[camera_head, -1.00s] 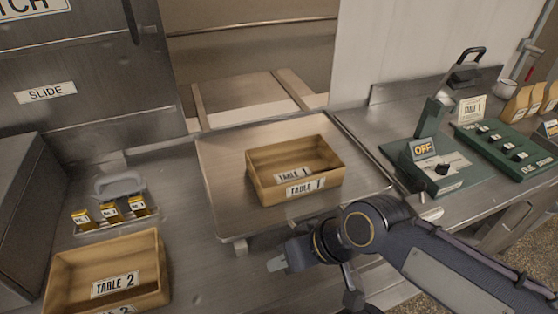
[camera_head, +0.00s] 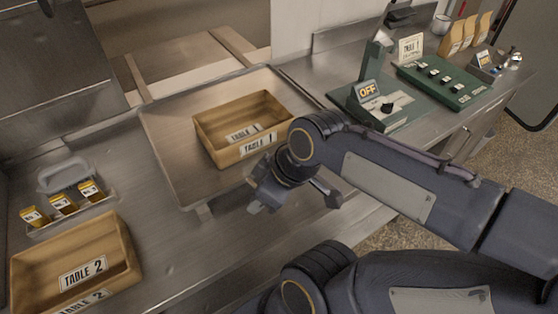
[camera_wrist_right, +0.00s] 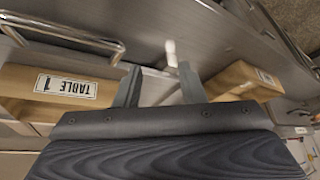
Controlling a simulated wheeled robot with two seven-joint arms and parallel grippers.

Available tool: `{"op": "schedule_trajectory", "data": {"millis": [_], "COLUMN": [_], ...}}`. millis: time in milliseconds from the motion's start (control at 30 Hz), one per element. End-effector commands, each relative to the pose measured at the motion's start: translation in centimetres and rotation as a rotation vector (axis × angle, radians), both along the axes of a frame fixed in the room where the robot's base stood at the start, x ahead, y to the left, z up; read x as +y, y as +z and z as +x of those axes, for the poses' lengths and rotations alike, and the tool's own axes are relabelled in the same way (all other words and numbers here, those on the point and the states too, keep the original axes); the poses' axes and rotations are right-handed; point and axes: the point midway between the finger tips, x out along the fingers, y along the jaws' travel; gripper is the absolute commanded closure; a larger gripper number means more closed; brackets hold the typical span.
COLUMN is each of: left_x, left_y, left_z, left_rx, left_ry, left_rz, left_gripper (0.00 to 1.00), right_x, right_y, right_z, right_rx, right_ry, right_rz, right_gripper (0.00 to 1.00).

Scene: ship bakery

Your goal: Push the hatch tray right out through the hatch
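The hatch tray (camera_head: 172,172) is a flat metal tray on the counter in front of the hatch opening (camera_head: 190,75). A tan box labelled TABLE 1 (camera_head: 212,140) sits on it, and this box also shows upside down in the right wrist view (camera_wrist_right: 25,85). My right gripper (camera_head: 262,203) is at the tray's front edge, just in front of the box. Its two fingers (camera_wrist_right: 160,88) stand apart in the right wrist view with nothing clearly held. I cannot tell whether it touches the tray. My left gripper is not in view.
A tan box labelled TABLE 2 (camera_head: 110,240) stands at front left, with a small rack of yellow tags (camera_head: 65,205) behind it. A green device reading OFF (camera_head: 385,112) and a green switch panel (camera_head: 445,82) are right of the tray.

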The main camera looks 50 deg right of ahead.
Motion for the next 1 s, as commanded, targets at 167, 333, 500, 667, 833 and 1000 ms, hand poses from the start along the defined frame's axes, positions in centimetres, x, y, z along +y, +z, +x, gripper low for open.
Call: {"op": "schedule_trajectory", "data": {"millis": [167,333,500,667,833,1000], "left_x": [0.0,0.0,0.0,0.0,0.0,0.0], "left_y": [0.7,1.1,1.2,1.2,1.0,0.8], "left_z": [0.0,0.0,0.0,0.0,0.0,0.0], "left_rx": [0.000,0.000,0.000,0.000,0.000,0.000], "left_ry": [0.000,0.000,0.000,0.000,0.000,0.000], "left_rz": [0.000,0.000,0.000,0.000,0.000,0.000], "left_gripper": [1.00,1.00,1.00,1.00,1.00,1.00], "right_x": [-4.3,-7.6,-9.3,-9.7,-9.8,-9.9], "right_y": [1.3,2.1,2.5,1.7,-0.9,-3.5], "right_z": [0.4,0.3,0.1,0.2,0.6,1.0], "right_rx": [0.042,0.102,0.140,0.150,0.150,0.151], "right_ry": [0.374,0.698,0.885,0.932,0.932,0.930], "right_rz": [-0.266,-0.431,-0.501,-0.514,-0.510,-0.510], "right_gripper": [0.64,0.64,0.64,0.64,0.64,0.64]}}
